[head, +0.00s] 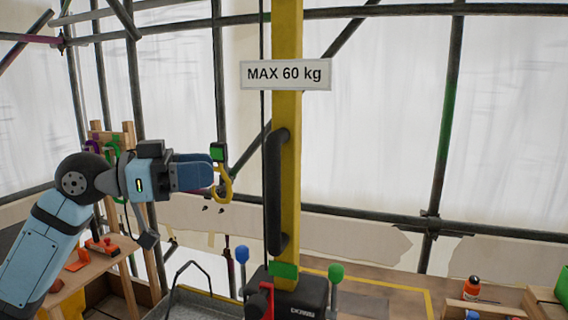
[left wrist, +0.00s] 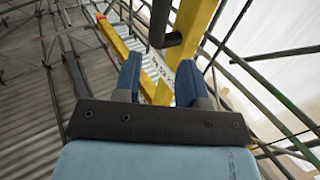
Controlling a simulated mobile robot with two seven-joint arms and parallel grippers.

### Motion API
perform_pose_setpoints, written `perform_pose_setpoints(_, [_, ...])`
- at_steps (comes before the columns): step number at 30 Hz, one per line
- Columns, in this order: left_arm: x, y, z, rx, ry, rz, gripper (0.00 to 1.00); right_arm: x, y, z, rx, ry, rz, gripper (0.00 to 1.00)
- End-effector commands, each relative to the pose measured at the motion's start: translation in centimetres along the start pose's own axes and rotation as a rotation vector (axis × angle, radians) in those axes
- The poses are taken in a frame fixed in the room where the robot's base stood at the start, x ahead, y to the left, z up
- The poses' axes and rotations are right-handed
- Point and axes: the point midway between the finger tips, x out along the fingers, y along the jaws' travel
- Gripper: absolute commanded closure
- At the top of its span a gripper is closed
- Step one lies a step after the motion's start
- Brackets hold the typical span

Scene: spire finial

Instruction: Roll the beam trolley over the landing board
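My left gripper (head: 212,173) reaches in from the left, left of the yellow post (head: 287,120). In the left wrist view the two blue fingers of this gripper (left wrist: 158,82) stand apart, with nothing clearly held between them. A yellow hook (head: 226,188) with a green block (head: 218,152) shows at the fingertips in the head view; whether they touch is unclear. A yellow beam (left wrist: 121,46) runs beyond the fingers in the wrist view. A board with a yellow outline (head: 400,290) lies at lower right, perhaps the landing board. I cannot make out the beam trolley. My right gripper is out of view.
The post carries a "MAX 60 kg" sign (head: 286,74) and a black handle (head: 275,190). Blue (head: 242,254) and green (head: 336,272) knobbed levers flank its black base unit (head: 298,296). Scaffold tubes (head: 447,110) stand behind.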

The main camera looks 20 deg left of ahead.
Motion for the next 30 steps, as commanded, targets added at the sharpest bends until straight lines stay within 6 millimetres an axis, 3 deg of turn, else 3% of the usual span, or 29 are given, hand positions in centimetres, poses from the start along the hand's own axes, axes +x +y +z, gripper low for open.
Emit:
perform_pose_setpoints(18, [11.4, -0.1, -0.2, -0.006, 0.002, 0.000, 0.62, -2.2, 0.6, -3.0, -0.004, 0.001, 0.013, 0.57])
perform_pose_setpoints(24, [13.1, -0.1, 0.0, -0.005, 0.001, -0.001, 0.62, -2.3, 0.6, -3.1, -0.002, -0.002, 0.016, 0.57])
perform_pose_setpoints(30, [13.4, -0.1, 0.1, -0.003, 0.001, -0.002, 0.62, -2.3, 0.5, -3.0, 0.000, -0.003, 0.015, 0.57])
